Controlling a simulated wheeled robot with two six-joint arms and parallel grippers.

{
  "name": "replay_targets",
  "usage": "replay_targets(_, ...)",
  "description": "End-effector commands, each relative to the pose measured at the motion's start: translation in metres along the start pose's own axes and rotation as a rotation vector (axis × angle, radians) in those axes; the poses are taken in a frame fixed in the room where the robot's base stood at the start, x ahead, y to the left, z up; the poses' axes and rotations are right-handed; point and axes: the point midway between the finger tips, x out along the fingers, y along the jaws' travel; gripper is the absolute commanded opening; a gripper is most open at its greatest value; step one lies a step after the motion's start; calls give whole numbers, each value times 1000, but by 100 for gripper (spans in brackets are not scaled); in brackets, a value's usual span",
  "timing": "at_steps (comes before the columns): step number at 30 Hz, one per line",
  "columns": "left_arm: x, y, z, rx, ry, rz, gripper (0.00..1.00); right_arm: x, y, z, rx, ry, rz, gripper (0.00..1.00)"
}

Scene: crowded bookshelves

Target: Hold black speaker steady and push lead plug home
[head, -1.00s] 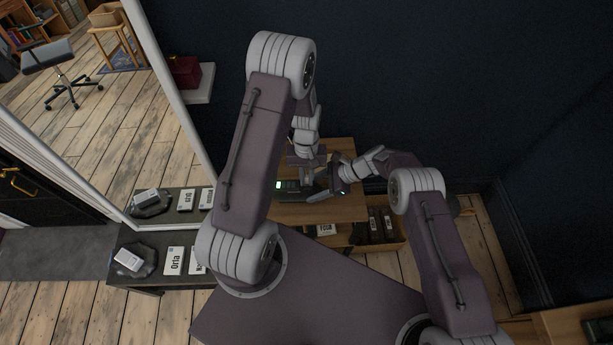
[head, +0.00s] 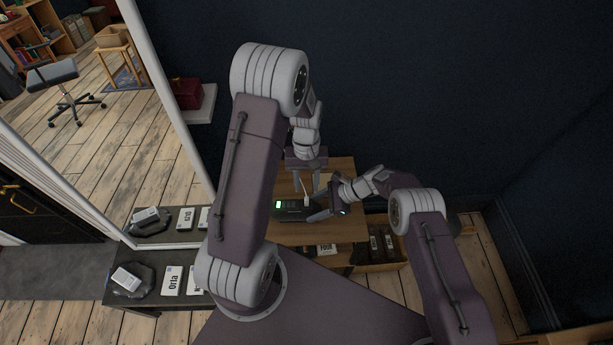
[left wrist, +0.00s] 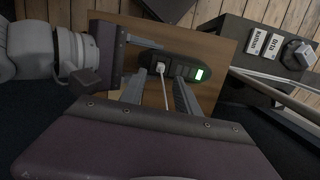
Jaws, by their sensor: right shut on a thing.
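The black speaker (head: 290,213) lies on a wooden table, its green display lit. It also shows in the left wrist view (left wrist: 184,70). A white lead plug (left wrist: 160,68) stands at the speaker's upper face with its white cable running back toward my left gripper; how deep it sits cannot be seen. My left gripper (head: 306,192) is above the speaker, its fingers apart on either side of the plug, as the left wrist view (left wrist: 159,76) shows. My right gripper (head: 318,213) is shut on the end of the speaker away from the display; its contact is partly hidden.
The wooden table (head: 345,229) has bare room at right. A box of dark items (head: 378,250) sits below it. At left, a dark low bench (head: 150,270) holds labelled white cards and a device on a dark dish. A large mirror (head: 165,110) and dark wall stand behind.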

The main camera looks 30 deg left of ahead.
Motion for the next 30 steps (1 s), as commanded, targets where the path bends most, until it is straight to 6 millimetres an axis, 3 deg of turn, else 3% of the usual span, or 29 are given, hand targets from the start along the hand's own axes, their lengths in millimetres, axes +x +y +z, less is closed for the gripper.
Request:
replay_targets(3,-26,0,-1,1,4,1,38,0,0,0,-1,1,1,26)
replay_targets(9,-45,0,0,0,0,-1,38,0,0,0,-1,1,1,26)
replay_targets(26,-46,0,0,0,-2,-1,38,0,0,0,-1,1,1,26)
replay_targets(27,-46,0,0,0,-2,-1,38,0,0,0,-1,1,1,64)
replay_targets(29,-46,0,0,0,-2,-1,38,0,0,0,-1,1,1,80)
replay_targets(30,-46,0,0,0,-2,-1,38,0,0,0,-1,0,1,81)
